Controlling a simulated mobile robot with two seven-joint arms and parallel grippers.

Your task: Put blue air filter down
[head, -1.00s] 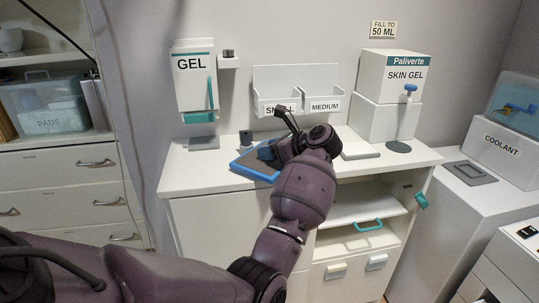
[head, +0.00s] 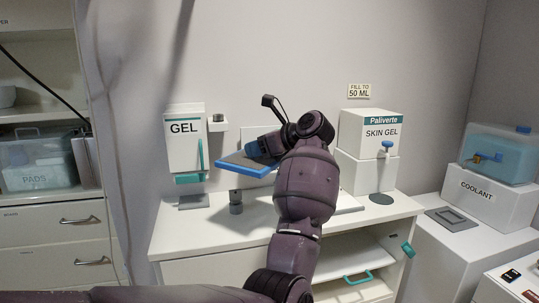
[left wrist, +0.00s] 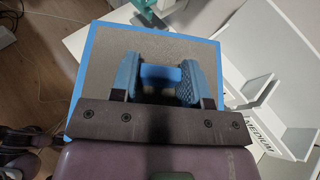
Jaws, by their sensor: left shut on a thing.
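The blue air filter (head: 244,165) is a flat grey panel with a blue frame. In the head view it is held above the white cabinet top (head: 262,212), nearly level and slightly tilted. My left gripper (head: 268,147) is shut on it. In the left wrist view the filter (left wrist: 100,62) fills the space in front of the blue padded fingers (left wrist: 161,78), which grip a blue handle at its middle. My left wrist hides part of the cabinet top behind it. My right gripper is not in view.
The skin gel box (head: 370,135) stands at the right of the cabinet top. A small grey cylinder (head: 236,203) stands below the filter.

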